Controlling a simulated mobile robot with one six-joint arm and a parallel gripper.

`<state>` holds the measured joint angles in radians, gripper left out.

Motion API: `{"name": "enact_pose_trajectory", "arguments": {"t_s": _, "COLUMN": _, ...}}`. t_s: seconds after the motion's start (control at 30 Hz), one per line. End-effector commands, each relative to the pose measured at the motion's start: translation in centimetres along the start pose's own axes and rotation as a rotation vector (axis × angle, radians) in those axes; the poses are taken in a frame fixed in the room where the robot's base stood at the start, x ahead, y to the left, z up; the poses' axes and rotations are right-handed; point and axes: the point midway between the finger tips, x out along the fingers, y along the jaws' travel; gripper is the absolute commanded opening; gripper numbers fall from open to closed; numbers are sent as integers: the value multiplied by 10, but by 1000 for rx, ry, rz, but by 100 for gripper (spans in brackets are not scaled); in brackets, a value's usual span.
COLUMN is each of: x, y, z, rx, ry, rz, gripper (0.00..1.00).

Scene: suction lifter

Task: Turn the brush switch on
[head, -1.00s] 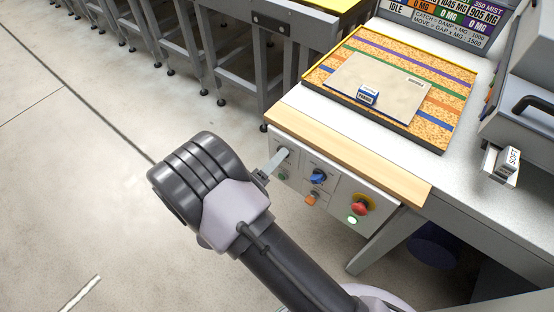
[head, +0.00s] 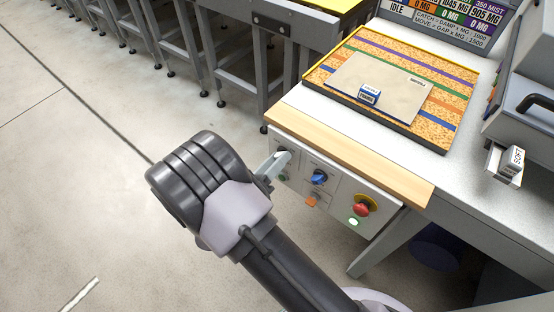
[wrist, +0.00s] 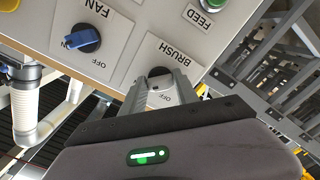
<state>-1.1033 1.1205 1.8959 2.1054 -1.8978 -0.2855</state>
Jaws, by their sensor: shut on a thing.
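The brush switch is on the front control panel (head: 332,190); its white plate (wrist: 148,62) with the BRUSH label shows upside down in the wrist view. My gripper (wrist: 165,80) reaches the panel there, with its two fingers closed around the switch knob. The knob is mostly hidden between the fingers, so its angle is hard to read. An OFF mark shows beside the fingers. In the head view my gripper (head: 272,166) is at the panel's left end, where the fingers cover the brush switch.
The blue fan switch (head: 319,177) sits just right of the brush switch; it also shows in the wrist view (wrist: 82,40). The green feed button (wrist: 214,4) is close by. A red stop button (head: 362,208) is further right. A wooden edge (head: 345,155) overhangs the panel.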

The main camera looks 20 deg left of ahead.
Motion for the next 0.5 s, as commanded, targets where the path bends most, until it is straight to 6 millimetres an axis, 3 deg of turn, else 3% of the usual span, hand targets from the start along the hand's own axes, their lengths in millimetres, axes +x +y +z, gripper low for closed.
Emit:
{"name": "enact_pose_trajectory", "arguments": {"t_s": 0.27, "x": 0, "y": 0, "z": 0, "rx": 1, "ry": 0, "rz": 0, "gripper": 0}}
{"name": "enact_pose_trajectory", "arguments": {"t_s": 0.3, "x": 0, "y": 0, "z": 0, "rx": 1, "ry": 0, "rz": 0, "gripper": 42}}
{"name": "enact_pose_trajectory", "arguments": {"t_s": 0.4, "x": 0, "y": 0, "z": 0, "rx": 1, "ry": 0, "rz": 0, "gripper": 56}}
{"name": "enact_pose_trajectory", "arguments": {"t_s": 0.5, "x": 0, "y": 0, "z": 0, "rx": 0, "ry": 0, "rz": 0, "gripper": 56}}
